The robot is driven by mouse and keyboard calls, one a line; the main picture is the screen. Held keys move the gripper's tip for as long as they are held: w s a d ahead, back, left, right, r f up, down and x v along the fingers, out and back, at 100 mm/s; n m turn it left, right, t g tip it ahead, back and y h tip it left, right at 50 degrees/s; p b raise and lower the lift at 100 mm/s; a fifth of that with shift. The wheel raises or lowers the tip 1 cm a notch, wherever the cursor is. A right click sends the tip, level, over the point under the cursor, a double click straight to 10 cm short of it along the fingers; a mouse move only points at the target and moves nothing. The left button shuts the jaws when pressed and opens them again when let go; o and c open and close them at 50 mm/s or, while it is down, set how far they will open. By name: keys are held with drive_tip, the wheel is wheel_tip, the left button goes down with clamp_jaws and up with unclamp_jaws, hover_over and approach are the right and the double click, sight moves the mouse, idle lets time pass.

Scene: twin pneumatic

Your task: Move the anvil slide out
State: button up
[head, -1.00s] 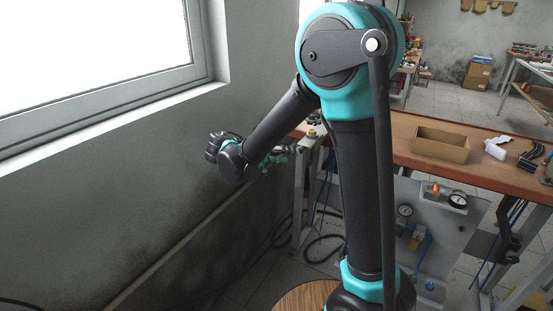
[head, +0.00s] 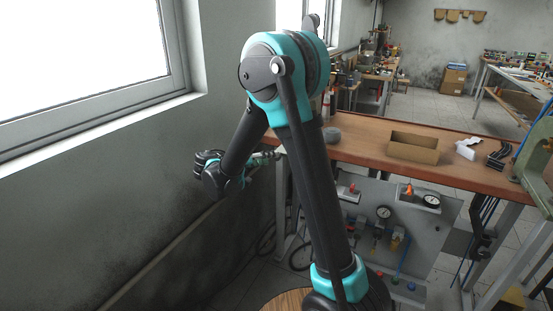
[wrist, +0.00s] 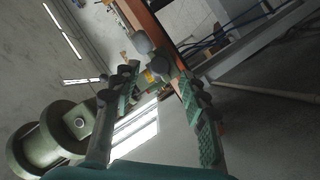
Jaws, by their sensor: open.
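I cannot pick out the anvil slide for certain in either view. A green curved machine frame (head: 538,165) stands at the right edge of the head view, cut off by the picture edge. My gripper (head: 264,157) is small in the head view, at the left end of the bench near the wall. In the wrist view my gripper (wrist: 160,82) is open, its two green-padded fingers apart. Small grey and yellow parts show past the fingertips, but nothing is clearly held.
The wooden bench (head: 370,140) carries a cardboard box (head: 413,148), a white item (head: 466,149) and a grey round object (head: 331,134). A panel with gauges (head: 383,212) hangs below. The wall and window are close on the left. Dark green cylinders (wrist: 45,135) show in the wrist view.

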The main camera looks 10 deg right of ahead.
sight(277, 160)
drive_tip(key=shift+x, duration=2.6)
drive_tip(key=shift+c, duration=0.6)
clamp_jaws()
